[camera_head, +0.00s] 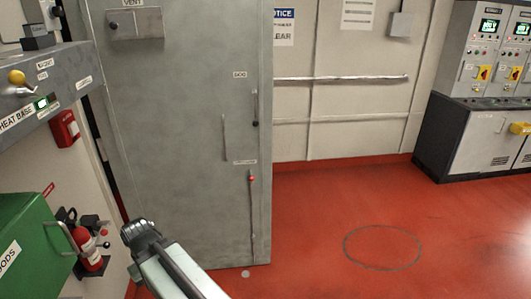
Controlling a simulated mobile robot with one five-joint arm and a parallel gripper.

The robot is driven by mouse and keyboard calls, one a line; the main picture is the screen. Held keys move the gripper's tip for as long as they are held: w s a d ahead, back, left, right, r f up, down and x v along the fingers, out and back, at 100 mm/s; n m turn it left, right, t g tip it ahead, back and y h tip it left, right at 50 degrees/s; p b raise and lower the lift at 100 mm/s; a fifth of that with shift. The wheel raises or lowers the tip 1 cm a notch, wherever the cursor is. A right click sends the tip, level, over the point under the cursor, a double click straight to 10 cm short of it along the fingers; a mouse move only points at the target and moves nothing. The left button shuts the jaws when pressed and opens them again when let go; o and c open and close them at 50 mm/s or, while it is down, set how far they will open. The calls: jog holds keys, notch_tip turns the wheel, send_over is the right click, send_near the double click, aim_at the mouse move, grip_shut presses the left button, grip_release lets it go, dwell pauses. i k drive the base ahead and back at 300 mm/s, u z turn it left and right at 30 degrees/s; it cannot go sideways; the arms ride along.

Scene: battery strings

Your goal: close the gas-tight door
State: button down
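The grey metal door (185,150) stands upright in the middle of the head view. It carries a VENT plate near its top, a DOG label, a lever (255,110) with a dark knob near its right edge, and a long rod with a red knob (252,179) lower down. Its right edge stands out over the red floor, well in front of the back wall, so the door looks open. A dark gap shows along its left edge. My gripper (138,231) is in front of the door's lower left part, and I see no clear contact. Its fingers are too unclear to read.
A grey box with a yellow knob (16,77) juts in at the left. A green cabinet (30,245) and a red extinguisher (88,250) stand below it. Control cabinets (485,125) stand at the far right. The red floor (400,220) right of the door is clear.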

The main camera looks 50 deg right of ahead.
aim_at(174, 114)
jog(key=u, duration=0.1)
jog(key=i, duration=0.9)
